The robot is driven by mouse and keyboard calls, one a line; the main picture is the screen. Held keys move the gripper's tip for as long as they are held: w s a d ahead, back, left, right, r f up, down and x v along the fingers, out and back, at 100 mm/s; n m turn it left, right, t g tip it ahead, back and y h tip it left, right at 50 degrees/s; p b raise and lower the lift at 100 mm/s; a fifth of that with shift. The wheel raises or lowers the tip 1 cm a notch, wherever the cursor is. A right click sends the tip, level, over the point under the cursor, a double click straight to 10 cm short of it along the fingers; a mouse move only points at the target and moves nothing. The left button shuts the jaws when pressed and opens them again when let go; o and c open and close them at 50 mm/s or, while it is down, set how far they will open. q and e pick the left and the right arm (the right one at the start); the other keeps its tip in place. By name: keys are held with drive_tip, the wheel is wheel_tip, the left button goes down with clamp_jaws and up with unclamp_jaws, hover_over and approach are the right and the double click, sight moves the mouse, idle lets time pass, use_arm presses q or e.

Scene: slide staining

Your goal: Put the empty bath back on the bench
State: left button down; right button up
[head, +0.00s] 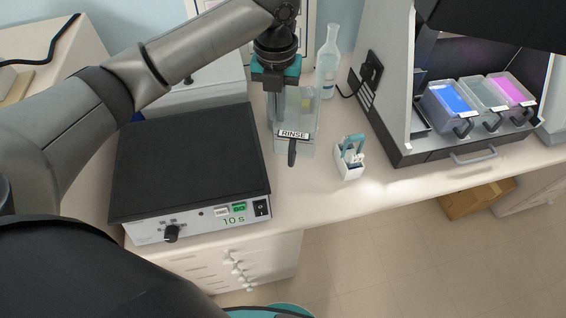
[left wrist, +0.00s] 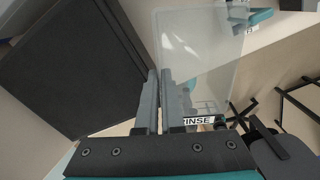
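A clear bath labelled RINSE (head: 309,118), with a dark handle at its front, is over the bench (head: 312,190) beside the black-topped box. No coloured liquid shows in it. It also shows in the left wrist view (left wrist: 205,50), with its label partly hidden by a finger. My left gripper (head: 277,118) comes down at its left side. In the left wrist view the fingers (left wrist: 160,80) are close together with the bath's clear wall between them. I cannot tell whether the bath's bottom touches the bench. My right gripper is not in view.
A box with a black top (head: 190,155) stands left of the bath. A small white holder with a teal handle (head: 349,160) stands right of it, and a clear bottle (head: 328,65) behind. Blue (head: 450,98), clear (head: 483,95) and pink (head: 513,90) baths stand in the hood. Bench front is clear.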

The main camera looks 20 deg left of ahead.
sight(297, 129)
use_arm(q)
wheel_tip(297, 129, down, 16)
drive_tip(key=shift+f+b, duration=0.1)
drive_tip(key=shift+b, duration=0.25)
drive_tip(key=c, duration=1.5)
unclamp_jaws()
drive_tip(key=shift+f, duration=0.15)
drive_tip(key=o, duration=0.4)
drive_tip(key=shift+o, duration=0.2)
wheel_tip(297, 129, up, 12)
drive_tip(key=shift+r+p, duration=0.2)
drive_tip(key=shift+p, duration=0.2)
